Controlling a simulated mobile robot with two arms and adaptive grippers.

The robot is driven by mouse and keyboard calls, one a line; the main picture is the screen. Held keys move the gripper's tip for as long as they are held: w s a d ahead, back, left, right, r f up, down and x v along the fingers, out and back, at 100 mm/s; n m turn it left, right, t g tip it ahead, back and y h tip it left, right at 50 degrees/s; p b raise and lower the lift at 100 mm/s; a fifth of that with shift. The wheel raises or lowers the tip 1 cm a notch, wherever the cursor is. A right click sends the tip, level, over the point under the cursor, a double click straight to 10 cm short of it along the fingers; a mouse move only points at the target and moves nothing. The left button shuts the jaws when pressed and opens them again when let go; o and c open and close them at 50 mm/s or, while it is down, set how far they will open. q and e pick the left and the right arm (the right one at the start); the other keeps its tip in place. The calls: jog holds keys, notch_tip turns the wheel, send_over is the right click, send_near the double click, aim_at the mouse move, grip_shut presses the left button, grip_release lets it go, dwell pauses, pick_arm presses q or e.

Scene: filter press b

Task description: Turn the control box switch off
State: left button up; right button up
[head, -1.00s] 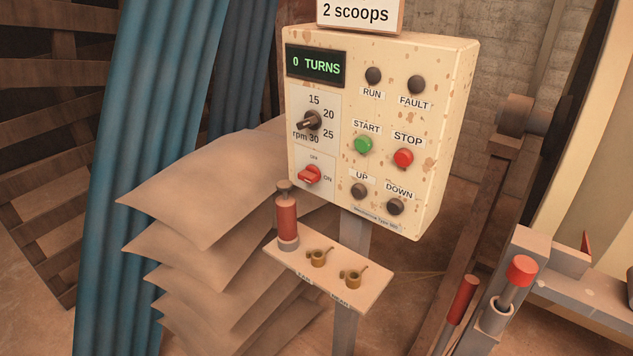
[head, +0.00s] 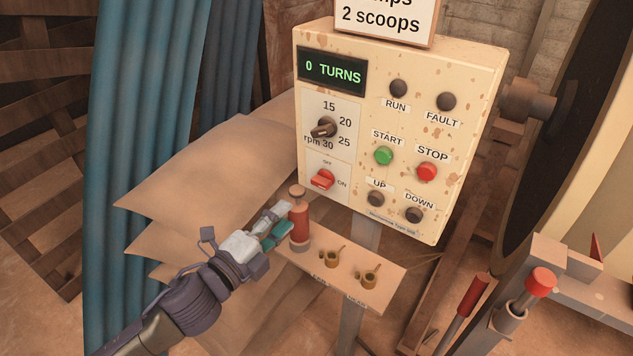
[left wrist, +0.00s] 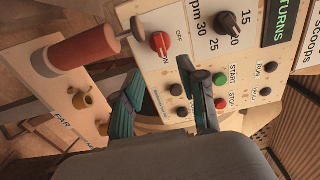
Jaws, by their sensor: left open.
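The control box (head: 460,75) stands on a post, its display reading 0 TURNS. Its red rotary switch (head: 322,180) sits low on the left of the panel, labelled OFF above and ON to the right. I cannot tell exactly which label it points at. It also shows in the left wrist view (left wrist: 160,43), just beyond the fingertips. My left gripper (head: 274,221) is open and empty, below and left of the switch, beside the red cylinder; its spread teal fingers show in the left wrist view (left wrist: 158,75). My right gripper is not in view.
A rpm dial (head: 323,128) is above the switch. Stacked sacks (head: 200,165) lie left; red-tipped levers (head: 540,282) stand right.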

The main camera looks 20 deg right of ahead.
aim_at(318, 185)
pick_arm(q)
jog(key=p+x, duration=0.1)
jog(key=x, duration=0.9)
jog(key=shift+w+d+p, duration=0.15)
jog(key=shift+p, duration=0.2)
jog(key=shift+x, duration=0.8)
grip_shut()
